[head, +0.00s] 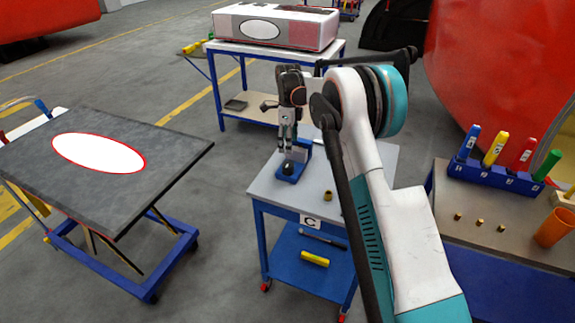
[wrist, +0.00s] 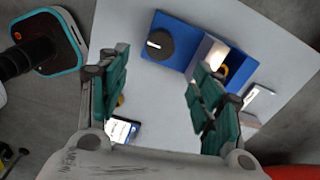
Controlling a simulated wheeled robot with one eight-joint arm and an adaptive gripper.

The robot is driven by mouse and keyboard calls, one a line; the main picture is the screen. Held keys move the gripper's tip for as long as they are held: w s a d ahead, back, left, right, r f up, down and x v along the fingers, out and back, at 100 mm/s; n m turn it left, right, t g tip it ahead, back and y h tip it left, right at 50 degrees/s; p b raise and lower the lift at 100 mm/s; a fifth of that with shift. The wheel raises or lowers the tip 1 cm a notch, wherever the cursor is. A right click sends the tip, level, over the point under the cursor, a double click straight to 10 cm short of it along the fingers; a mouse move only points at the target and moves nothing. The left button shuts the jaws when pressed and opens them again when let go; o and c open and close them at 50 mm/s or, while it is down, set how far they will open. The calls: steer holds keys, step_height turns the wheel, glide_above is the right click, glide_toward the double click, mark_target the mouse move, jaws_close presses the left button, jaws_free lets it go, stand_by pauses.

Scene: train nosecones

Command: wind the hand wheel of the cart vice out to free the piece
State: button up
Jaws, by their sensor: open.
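The blue cart vice (head: 290,172) stands on the grey top of the cart marked C (head: 262,187). In the wrist view the vice (wrist: 205,45) shows at the top, with its round black hand wheel (wrist: 160,43) on its left part. A small orange-yellow piece (wrist: 224,71) shows at the vice's right part, partly behind a finger; I cannot tell how firmly it is held. My gripper (head: 288,146) points down over the vice. In the wrist view my gripper (wrist: 164,82) has its green fingers wide apart, with nothing between them. The wheel lies beyond the fingertips, apart from them as far as I can see.
A small brass ring (head: 328,196) lies on the cart top. The cart's lower shelf holds a yellow cylinder (head: 315,258). A dark table (head: 60,195) stands left, a workbench (head: 272,53) behind, and a bench with a blue marker rack (head: 497,176) and orange cup (head: 554,228) right.

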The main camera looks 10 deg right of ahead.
mark_target(288, 164)
step_height(288, 164, down, 12)
steer(key=shift+r+b, duration=0.1)
steer(key=shift+b, duration=0.75)
steer(key=shift+c, duration=0.5)
steer(key=c, duration=1)
